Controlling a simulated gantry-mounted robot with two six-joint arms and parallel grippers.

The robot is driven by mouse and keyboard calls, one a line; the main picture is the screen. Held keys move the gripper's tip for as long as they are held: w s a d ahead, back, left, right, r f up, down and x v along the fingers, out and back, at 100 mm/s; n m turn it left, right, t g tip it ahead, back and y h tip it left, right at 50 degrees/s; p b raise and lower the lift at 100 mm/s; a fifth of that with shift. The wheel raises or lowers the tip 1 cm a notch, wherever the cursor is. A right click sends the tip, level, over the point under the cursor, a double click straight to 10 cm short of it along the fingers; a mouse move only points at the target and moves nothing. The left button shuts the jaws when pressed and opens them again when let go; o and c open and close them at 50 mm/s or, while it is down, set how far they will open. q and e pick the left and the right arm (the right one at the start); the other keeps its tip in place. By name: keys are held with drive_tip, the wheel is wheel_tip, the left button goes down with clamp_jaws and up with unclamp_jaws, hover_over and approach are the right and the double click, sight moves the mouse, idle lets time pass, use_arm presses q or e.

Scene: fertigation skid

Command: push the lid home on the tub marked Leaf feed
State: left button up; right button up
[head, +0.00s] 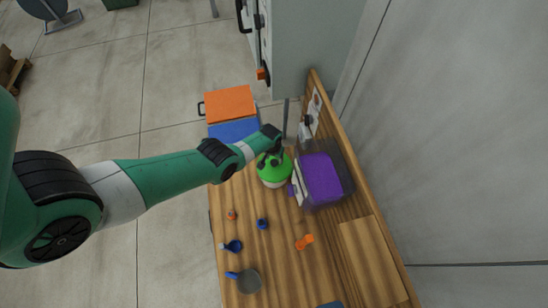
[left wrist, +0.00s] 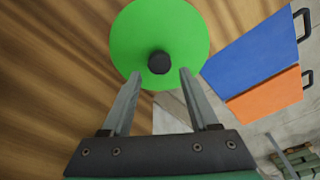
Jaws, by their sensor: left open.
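A round green lid (head: 272,172) with a dark knob sits on a pale tub (head: 276,185) at the far end of the wooden bench. It fills the top middle of the left wrist view (left wrist: 185,35), where the knob (left wrist: 159,62) shows. I cannot read any marking on the tub, nor tell how fully the lid is seated. My left gripper (head: 270,158) is over the lid's far side. In the left wrist view its open fingers (left wrist: 160,75) point at the lid, with the knob between and just beyond their tips. I cannot tell whether they touch it. My right gripper is not in view.
A purple box (head: 321,178) in a clear case stands close right of the tub. Orange (head: 230,103) and blue (head: 234,130) bins lie beyond the bench's far end. Scoops, a grey pan (head: 249,281) and small orange pieces lie nearer. A wooden upright edges the right side.

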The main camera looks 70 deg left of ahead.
use_arm(q)
drive_tip(key=shift+r, duration=0.15)
drive_tip(key=o, duration=0.6)
drive_tip(key=shift+c, duration=0.2)
